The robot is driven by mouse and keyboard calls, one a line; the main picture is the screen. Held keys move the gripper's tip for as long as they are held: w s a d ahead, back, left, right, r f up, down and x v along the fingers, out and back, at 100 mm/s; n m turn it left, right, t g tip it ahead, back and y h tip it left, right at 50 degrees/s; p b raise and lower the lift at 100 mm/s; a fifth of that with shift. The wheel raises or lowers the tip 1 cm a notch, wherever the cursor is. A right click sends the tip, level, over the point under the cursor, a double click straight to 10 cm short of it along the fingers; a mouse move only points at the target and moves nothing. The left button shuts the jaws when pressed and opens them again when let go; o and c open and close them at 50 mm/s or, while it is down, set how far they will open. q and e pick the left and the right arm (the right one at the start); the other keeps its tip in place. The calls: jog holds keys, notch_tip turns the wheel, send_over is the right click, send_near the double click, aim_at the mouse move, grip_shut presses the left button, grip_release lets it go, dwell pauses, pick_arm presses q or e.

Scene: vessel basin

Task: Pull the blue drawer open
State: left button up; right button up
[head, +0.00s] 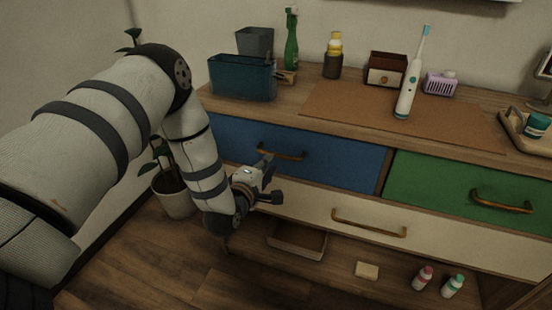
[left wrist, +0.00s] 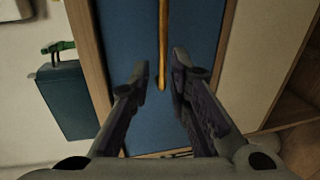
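The blue drawer (head: 335,160) is in the upper left of the cabinet front and looks shut in the head view. Its brass bar handle (head: 284,153) runs across its front. My left gripper (head: 270,176) is in front of the drawer, by the handle's left part. In the left wrist view the drawer face (left wrist: 128,35) fills the middle, and the handle (left wrist: 163,45) points down between the two open fingertips (left wrist: 160,68). The fingers stand apart on either side of the handle's line; I cannot tell how far they are from it. My right gripper is not in view.
A green drawer (head: 460,185) is to the right and a cream drawer (head: 350,222) below. A teal bin (head: 243,80), bottles and an electric toothbrush (head: 411,80) stand on top. A potted plant (head: 172,190) stands left of the cabinet. A low tray (head: 297,240) is underneath.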

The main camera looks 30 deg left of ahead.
aim_at(277, 155)
pick_arm(q)
jog(key=x, duration=0.5)
jog(key=b+x, duration=0.1)
jog(key=x, duration=0.2)
jog(key=shift+d+f, duration=0.1)
jog(key=shift+f, duration=0.15)
grip_shut()
